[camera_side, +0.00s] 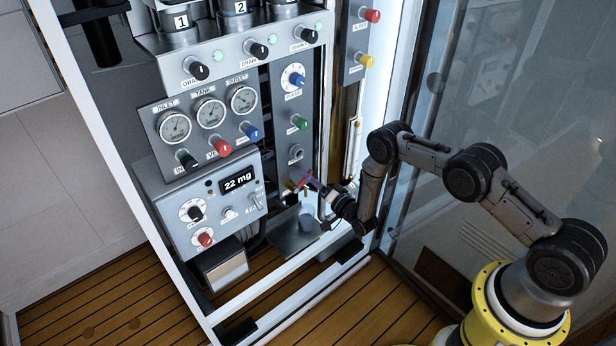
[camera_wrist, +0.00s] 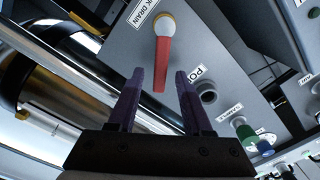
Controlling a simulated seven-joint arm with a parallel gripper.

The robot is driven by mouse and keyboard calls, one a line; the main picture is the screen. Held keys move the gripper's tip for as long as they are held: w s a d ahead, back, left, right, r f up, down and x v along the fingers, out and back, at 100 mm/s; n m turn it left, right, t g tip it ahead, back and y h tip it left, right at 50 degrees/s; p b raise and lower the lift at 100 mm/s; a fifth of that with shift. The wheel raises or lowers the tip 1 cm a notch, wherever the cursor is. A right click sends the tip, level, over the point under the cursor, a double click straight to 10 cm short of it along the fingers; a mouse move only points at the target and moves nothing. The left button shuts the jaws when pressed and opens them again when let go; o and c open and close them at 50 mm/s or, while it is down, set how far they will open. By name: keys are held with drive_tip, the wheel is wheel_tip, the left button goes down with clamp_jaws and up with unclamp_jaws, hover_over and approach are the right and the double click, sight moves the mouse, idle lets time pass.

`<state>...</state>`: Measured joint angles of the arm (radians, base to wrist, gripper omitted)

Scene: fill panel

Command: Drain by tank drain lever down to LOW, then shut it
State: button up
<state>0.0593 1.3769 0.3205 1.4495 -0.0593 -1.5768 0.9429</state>
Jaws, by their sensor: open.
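The tank drain lever (camera_wrist: 162,62) is a red handle on a pale round pivot with a yellowish rim, beside a partly cut-off label ending in "K DRAIN". In the wrist view it points down the picture toward my gripper. My gripper (camera_wrist: 160,73) is open, its two dark purple fingers on either side of the lever's free end; I cannot tell whether they touch it. In the side view my gripper (camera_side: 313,187) is low at the panel's right part and largely hides the lever. The TANK gauge (camera_side: 211,112) shows a dial too small to read. No LOW mark is legible.
A port (camera_wrist: 206,92) is right of the fingers, with green and blue knobs beyond. A shiny metal cylinder (camera_wrist: 60,105) lies along the left. In the side view, a display (camera_side: 238,181) reads 22 mg, and a small cup (camera_side: 306,222) stands on a tray below my gripper.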

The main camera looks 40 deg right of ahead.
drive_tip(key=shift+w, duration=0.85)
clamp_jaws()
idle(0.9)
